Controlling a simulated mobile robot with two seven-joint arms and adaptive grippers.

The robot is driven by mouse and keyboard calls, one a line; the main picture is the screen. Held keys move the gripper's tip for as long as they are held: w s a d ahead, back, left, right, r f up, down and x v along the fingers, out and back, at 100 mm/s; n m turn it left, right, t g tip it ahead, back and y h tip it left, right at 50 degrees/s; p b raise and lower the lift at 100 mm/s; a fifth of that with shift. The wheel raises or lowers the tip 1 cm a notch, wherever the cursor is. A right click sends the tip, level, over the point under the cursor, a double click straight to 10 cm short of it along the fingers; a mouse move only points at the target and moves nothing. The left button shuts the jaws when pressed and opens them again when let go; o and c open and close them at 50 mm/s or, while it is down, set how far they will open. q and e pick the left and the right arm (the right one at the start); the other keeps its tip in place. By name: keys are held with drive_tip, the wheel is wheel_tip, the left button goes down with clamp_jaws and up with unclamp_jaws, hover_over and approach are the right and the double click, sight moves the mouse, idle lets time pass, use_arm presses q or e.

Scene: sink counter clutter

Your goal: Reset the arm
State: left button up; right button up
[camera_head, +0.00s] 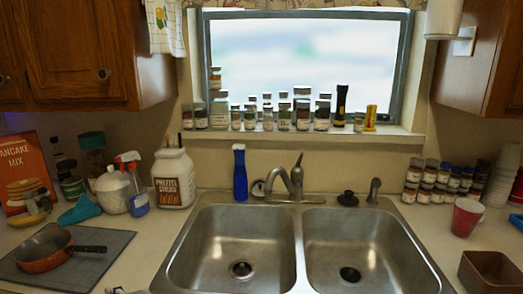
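Only a small grey and dark tip, which looks like part of my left gripper (122,290), shows at the bottom edge, left of the sink. The rest of it is cut off, so whether it is open or holds anything is hidden. My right gripper and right arm are out of view. The task names no object.
A double sink (300,250) fills the middle. A blue bottle (240,175) stands behind it near the faucet (291,182). A copper pan (45,250) lies on a grey mat (100,262) at left. A red cup (465,217) and brown box (491,270) stand right.

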use_arm(q)
drive_tip(key=s+a+f+n+h, duration=0.2)
drive_tip(key=s+f+h, duration=0.1)
drive_tip(key=s+f, duration=0.45)
drive_tip(key=s+a+f+n+h, duration=0.2)
drive_tip(key=s+f, duration=0.4)
drive_tip(key=s, duration=0.2)
drive_tip(key=w+d+f+n+t+h, duration=0.2)
drive_tip(key=d+f+h, duration=0.5)
drive_tip(key=d+f, duration=0.8)
drive_tip(key=shift+d+n+t, duration=0.2)
drive_tip(key=shift+n+t, duration=0.2)
drive_tip(key=shift+n, duration=0.3)
